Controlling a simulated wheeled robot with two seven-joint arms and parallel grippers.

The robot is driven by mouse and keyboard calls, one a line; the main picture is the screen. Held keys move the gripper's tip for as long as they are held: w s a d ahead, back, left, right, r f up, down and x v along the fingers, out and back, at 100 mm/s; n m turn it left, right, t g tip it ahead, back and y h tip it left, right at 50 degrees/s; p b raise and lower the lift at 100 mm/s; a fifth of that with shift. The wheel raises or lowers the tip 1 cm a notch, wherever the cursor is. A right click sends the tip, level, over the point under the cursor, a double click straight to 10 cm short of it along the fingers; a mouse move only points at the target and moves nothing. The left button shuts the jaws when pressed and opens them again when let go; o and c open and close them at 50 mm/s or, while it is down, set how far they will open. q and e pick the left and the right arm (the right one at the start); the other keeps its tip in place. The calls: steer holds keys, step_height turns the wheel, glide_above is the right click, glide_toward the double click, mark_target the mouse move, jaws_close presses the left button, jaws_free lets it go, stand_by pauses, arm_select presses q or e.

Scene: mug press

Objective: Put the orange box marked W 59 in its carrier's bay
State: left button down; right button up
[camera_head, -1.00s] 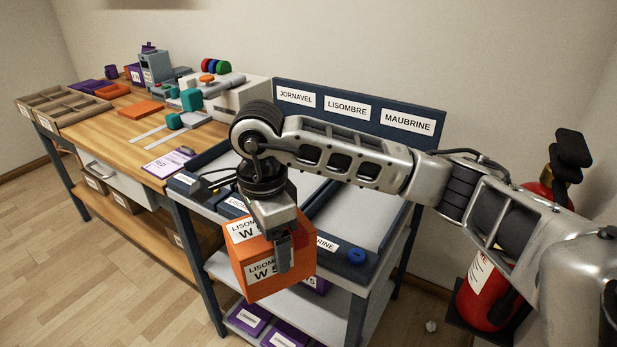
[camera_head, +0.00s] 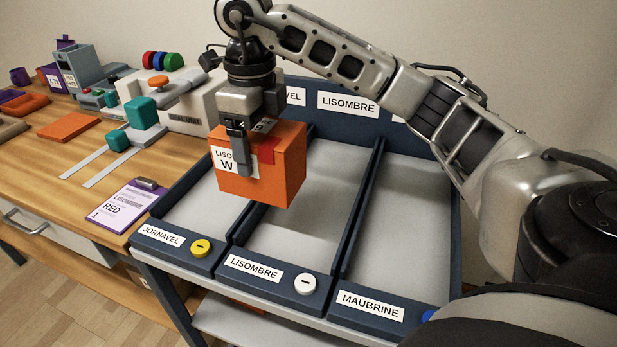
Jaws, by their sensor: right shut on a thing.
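The orange box (camera_head: 275,185) bears a white label reading "LISO" and "W"; the rest of the label is hidden by a finger. My right gripper (camera_head: 245,150) is shut on the box and holds it above the sorting rack, over the divider side of the middle bay. The middle bay (camera_head: 290,235) is labelled LISOMBRE on its front edge and on the back board, and it looks empty. The box seems clear of the bay floor. My left gripper is not in view.
The JORNAVEL bay (camera_head: 205,212) is left and the MAUBRINE bay (camera_head: 405,240) right; both look empty. Dark blue dividers (camera_head: 362,205) stand between bays. Yellow and white (camera_head: 305,284) round buttons sit on the front edge. A wooden bench (camera_head: 60,170) with a clipboard (camera_head: 127,205) adjoins at left.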

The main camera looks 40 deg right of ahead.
steer(key=d, duration=0.1)
steer(key=d+f, duration=0.1)
steer(key=d, duration=0.1)
steer(key=s+d+f+b, duration=0.1)
steer(key=shift+d+f, duration=0.25)
steer(key=shift+d, duration=0.1)
steer(key=d+f, duration=0.1)
steer(key=f, duration=0.1)
steer(key=d+f, duration=0.2)
steer(key=f, duration=0.1)
steer(key=s+d+f, duration=0.1)
steer(key=d+f, duration=0.1)
steer(key=f, duration=0.1)
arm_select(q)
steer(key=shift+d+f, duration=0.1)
arm_select(e)
steer(key=shift+w+f, duration=0.1)
steer(key=shift+f, duration=0.25)
